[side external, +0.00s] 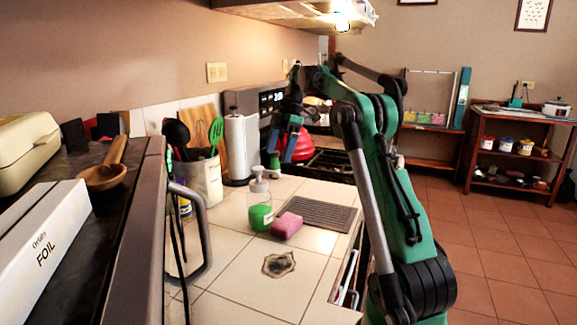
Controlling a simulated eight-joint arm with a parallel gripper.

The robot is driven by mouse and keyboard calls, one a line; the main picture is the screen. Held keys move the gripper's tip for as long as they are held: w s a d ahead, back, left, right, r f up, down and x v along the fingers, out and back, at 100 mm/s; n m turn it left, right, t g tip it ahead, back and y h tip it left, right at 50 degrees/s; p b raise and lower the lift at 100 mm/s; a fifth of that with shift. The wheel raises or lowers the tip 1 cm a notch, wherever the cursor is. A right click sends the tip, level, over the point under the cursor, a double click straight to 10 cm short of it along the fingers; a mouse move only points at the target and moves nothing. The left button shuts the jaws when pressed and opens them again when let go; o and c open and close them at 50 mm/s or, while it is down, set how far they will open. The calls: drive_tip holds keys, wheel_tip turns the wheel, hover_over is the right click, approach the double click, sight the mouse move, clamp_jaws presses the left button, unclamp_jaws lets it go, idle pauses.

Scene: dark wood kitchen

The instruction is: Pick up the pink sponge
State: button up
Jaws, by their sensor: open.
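The pink sponge (287,225) lies on the tiled counter, just right of a soap bottle with green liquid (260,204) and at the near left edge of a dark ribbed mat (315,214). My gripper (283,158) hangs from my green arm above the counter, higher in the picture than the sponge and apart from it. Its jaws are open and appear empty. The fingertips are small and dark in this view.
A utensil crock (202,180) and a paper towel roll (237,147) stand at the back left. A red bowl (300,146) sits near the stove behind my gripper. A dark patterned trivet (278,264) lies on the front tiles. An open drawer (346,280) shows at the counter's right edge.

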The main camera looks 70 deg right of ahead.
drive_tip(key=s+d+f+n, duration=0.2)
drive_tip(key=s+d+f, duration=0.1)
drive_tip(key=d, duration=0.1)
hover_over(287, 220)
drive_tip(key=s+d, duration=0.1)
drive_tip(key=d, duration=0.1)
drive_tip(key=shift+y, duration=0.4)
wheel_tip(287, 220, down, 11)
drive_tip(key=shift+s+r, duration=0.15)
drive_tip(key=shift+x, duration=3.05)
drive_tip(key=shift+d, duration=0.15)
drive_tip(key=c, duration=1)
drive_tip(key=shift+r, duration=0.1)
drive_tip(key=c, duration=0.4)
drive_tip(key=shift+o, duration=0.2)
drive_tip(key=shift+r, duration=0.25)
drive_tip(key=r, duration=0.3)
drive_tip(key=shift+s+a, duration=0.25)
drive_tip(key=s+a, duration=0.7)
drive_tip(key=a, duration=0.1)
drive_tip(key=s+a, duration=0.4)
drive_tip(key=a, duration=0.1)
drive_tip(key=shift+s+f, duration=0.15)
drive_tip(key=shift+s, duration=0.2)
drive_tip(key=shift+c, duration=0.2)
